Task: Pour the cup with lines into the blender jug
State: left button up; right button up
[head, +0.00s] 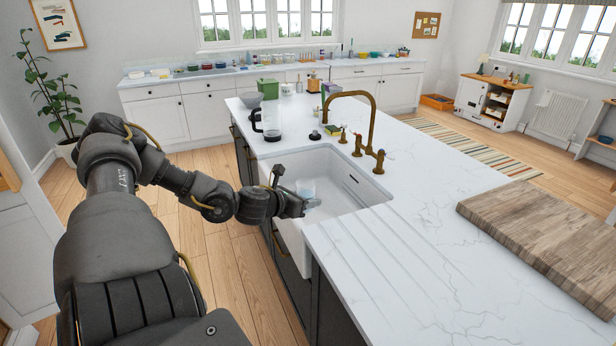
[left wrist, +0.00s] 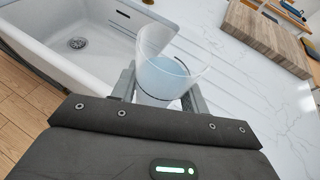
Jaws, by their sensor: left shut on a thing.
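My left gripper (head: 300,205) is shut on a clear cup (head: 308,188) and holds it over the sink. In the left wrist view the cup (left wrist: 166,68) stands roughly upright between the fingers (left wrist: 160,88), with pale bluish contents. A clear jug with a black handle (head: 271,122), which looks like the blender jug, stands on the counter beyond the sink, apart from the gripper. My right gripper is not in view.
The white sink (head: 345,160) is set in the marble counter (head: 420,180). A brass tap (head: 372,110) rises at its right side. A grey container (head: 250,100), a white mug (head: 287,89) and a green box (head: 268,88) stand near the jug. A wooden board (head: 550,235) lies at right.

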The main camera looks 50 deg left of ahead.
aim_at(271, 113)
jog(key=u, duration=1.85)
